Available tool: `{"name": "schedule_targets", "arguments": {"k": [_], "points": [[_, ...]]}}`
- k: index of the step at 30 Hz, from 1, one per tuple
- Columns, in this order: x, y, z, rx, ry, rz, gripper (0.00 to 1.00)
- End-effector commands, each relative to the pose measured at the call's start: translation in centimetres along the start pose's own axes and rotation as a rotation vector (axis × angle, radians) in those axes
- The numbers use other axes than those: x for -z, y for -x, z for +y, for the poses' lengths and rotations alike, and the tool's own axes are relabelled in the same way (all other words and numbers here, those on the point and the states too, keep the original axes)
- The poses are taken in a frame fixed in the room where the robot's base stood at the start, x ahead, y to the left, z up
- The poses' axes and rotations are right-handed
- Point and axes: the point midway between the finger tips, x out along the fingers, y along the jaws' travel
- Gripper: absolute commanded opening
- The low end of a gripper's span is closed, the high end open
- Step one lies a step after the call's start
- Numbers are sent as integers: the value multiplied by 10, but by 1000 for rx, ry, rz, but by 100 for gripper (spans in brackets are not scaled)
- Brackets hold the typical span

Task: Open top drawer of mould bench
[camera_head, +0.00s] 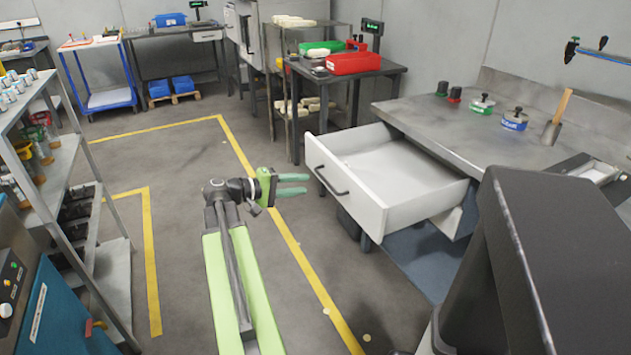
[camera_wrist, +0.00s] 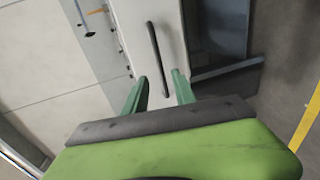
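The mould bench (camera_head: 455,122) is a grey metal-topped bench at the right in the head view. Its white top drawer (camera_head: 385,185) is pulled well out and looks empty inside. The drawer's dark bar handle (camera_head: 332,180) is on its front; the handle also shows in the wrist view (camera_wrist: 157,57). My gripper (camera_head: 293,184) is to the left of the drawer front, with its green fingers pointing at it. In the wrist view my gripper (camera_wrist: 158,92) has its fingers apart, with the handle's lower end seen between them. A gap shows between fingers and handle in the head view.
Pots (camera_head: 514,119) stand on the bench top. A side table with a red bin (camera_head: 354,63) stands behind the drawer. A grey shelf rack (camera_head: 60,165) is at the left. Floor with yellow lines (camera_head: 290,240) is clear around my arm.

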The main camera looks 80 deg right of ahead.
Motion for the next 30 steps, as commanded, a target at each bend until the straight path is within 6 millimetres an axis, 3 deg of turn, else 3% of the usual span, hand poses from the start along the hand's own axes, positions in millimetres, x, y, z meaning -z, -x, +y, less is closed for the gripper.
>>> {"name": "schedule_targets", "arguments": {"k": [1, 6, 12, 30], "points": [[0, 17, 3, 0, 1, 5, 33], [1, 60, 3, 0, 1, 2, 33], [0, 90, 1, 0, 0, 1, 33], [0, 96, 0, 0, 0, -1, 33]]}}
